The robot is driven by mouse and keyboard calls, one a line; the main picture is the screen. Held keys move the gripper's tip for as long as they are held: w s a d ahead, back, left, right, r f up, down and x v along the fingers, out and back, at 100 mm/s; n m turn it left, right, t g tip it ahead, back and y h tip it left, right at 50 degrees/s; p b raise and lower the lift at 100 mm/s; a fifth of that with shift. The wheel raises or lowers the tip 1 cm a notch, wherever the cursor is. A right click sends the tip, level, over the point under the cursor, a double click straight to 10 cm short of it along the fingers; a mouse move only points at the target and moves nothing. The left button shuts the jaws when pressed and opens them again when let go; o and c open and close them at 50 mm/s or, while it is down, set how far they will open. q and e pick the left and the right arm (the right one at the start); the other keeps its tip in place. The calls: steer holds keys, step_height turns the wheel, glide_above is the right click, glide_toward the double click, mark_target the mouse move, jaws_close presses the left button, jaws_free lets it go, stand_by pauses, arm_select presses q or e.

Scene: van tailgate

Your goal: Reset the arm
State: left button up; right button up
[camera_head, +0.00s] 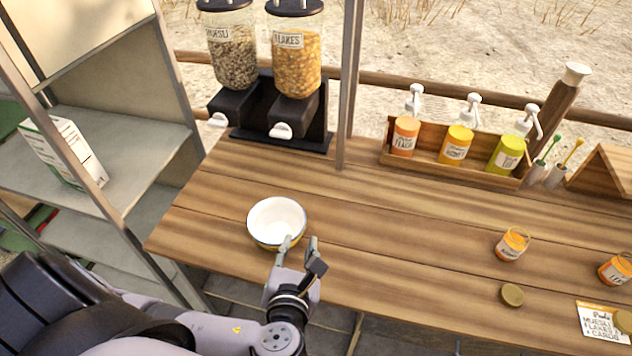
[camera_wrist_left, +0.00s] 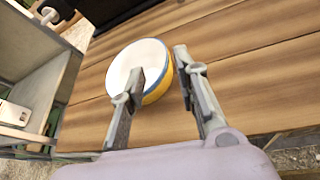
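A white bowl (camera_head: 276,217) with a yellow outside and a blue band stands upright on the wooden counter. It also shows in the left wrist view (camera_wrist_left: 150,58). My left gripper (camera_head: 300,241) is at the bowl's near right edge with its fingers apart. In the left wrist view the left gripper (camera_wrist_left: 158,66) has one finger over the bowl's opening and the other just outside its right side. The fingers are not closed on the bowl's wall; I cannot tell whether either touches it. The bowl looks empty. My right gripper is not in view.
Muesli (camera_head: 232,62) and flakes (camera_head: 296,62) dispensers stand behind the bowl. A thin post (camera_head: 349,90) rises beside them. A wooden rack (camera_head: 450,172) holds pump bottles. Metal shelves (camera_head: 135,145) stand left. The middle counter is clear.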

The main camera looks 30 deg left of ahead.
arm_select(q)
steer(key=s+f+n+g+h, duration=0.3)
steer(key=s+f+n+g, duration=0.15)
steer(key=n, duration=1.15)
steer(key=s+f+n+g+h, duration=0.35)
steer(key=s+f+n, duration=0.2)
steer(key=n, duration=1.05)
step_height(320, 180, down, 27)
steer(key=s+g, duration=0.2)
steer(key=s+a+f+g, duration=0.1)
steer(key=s+a+f, duration=0.1)
steer(key=s+f, duration=1.4)
steer(key=shift+y, duration=0.35)
